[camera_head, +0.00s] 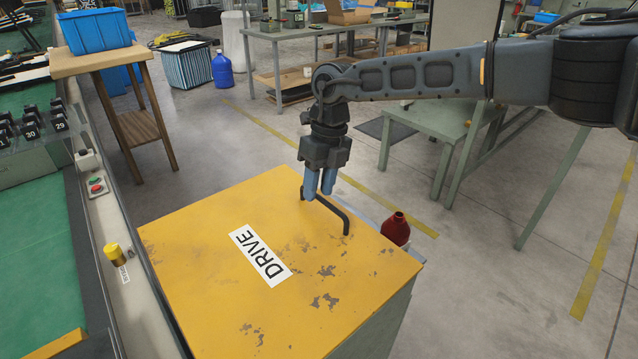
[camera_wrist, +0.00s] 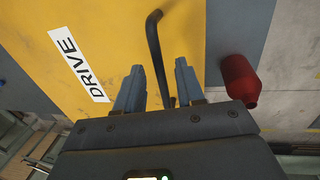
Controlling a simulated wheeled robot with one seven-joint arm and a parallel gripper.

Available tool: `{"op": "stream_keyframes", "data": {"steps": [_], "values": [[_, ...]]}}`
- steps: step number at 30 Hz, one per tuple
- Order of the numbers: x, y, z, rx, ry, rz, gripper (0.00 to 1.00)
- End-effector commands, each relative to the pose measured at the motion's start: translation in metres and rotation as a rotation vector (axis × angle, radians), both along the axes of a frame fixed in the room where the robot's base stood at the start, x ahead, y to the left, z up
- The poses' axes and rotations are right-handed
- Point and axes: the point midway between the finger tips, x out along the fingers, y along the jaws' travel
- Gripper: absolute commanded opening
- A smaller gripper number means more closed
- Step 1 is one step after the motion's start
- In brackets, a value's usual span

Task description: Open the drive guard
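The drive guard (camera_head: 205,255) is a worn yellow panel with a white DRIVE label, lying flat on top of a grey-green housing. It also shows in the wrist view (camera_wrist: 110,25). Its dark bent bar handle (camera_head: 335,215) is near the right edge. My gripper (camera_head: 318,194) points down at the far part of the handle. In the wrist view, the handle (camera_wrist: 155,45) runs between my two blue-grey fingers (camera_wrist: 158,64), with gaps on both sides. The fingers are apart and not closed on it. The handle's lower end is partly hidden by my gripper.
A red bottle (camera_head: 396,229) stands close to the guard's right edge. A conveyor rail with a yellow-capped button (camera_head: 115,254) runs along the left. A wooden stand with a blue bin (camera_head: 95,31) and a green bench (camera_head: 430,122) stand behind.

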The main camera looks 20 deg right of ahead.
Motion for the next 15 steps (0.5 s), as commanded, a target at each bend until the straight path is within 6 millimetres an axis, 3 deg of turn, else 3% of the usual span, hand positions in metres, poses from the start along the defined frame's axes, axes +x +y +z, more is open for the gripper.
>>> {"op": "stream_keyframes", "data": {"steps": [8,15], "values": [[-0.0001,0.0003,-0.0014,0.000,0.000,0.000,0.37],[0.0000,0.0001,-0.0012,0.000,0.000,0.000,0.14]]}}
